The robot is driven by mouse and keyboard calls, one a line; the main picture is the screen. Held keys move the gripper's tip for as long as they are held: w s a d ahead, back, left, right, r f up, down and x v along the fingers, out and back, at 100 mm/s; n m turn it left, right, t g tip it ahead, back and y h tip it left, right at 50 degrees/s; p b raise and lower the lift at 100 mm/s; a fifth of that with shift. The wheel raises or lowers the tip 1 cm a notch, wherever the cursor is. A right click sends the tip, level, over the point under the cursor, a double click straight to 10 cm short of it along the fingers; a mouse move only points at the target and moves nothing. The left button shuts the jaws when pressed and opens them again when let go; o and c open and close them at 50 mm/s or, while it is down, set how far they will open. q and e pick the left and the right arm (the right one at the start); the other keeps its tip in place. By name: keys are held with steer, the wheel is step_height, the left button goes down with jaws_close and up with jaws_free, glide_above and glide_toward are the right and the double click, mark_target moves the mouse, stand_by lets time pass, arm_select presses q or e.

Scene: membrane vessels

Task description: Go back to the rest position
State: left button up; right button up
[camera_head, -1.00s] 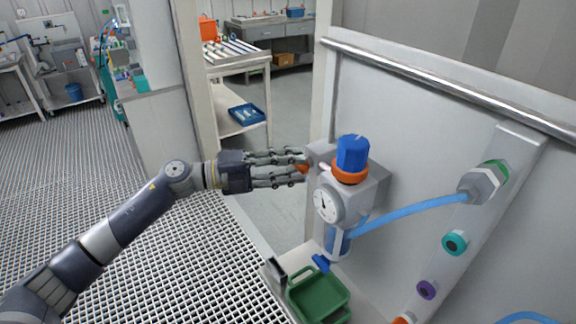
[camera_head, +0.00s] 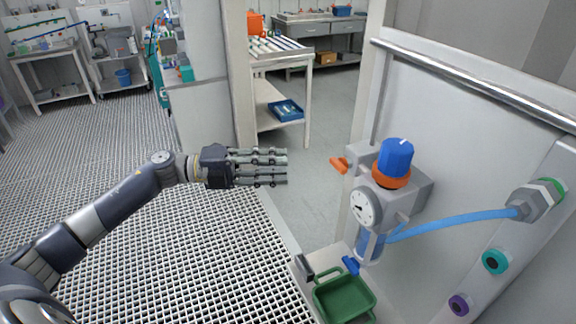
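My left gripper (camera_head: 284,169) is in the middle of the head view, over the grating floor, with its fingers stretched out to the right. The fingers are apart and hold nothing. The gripper is clear to the left of the regulator (camera_head: 410,190), which has a blue knob (camera_head: 396,156), an orange ring, a round gauge (camera_head: 366,207) and an orange lever (camera_head: 339,164) on its left side. There is a gap between the fingertips and the lever. My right gripper is not in view.
A panel with a metal rail (camera_head: 470,84) stands on the right. A blue hose (camera_head: 455,221) runs from the regulator to a fitting. A green tray (camera_head: 345,298) sits below the regulator. A table with tubes (camera_head: 275,62) stands behind. The grating floor (camera_head: 60,180) at left is open.

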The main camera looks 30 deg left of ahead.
arm_select(q)
steer(key=shift+a, duration=0.1)
stand_by(0.4)
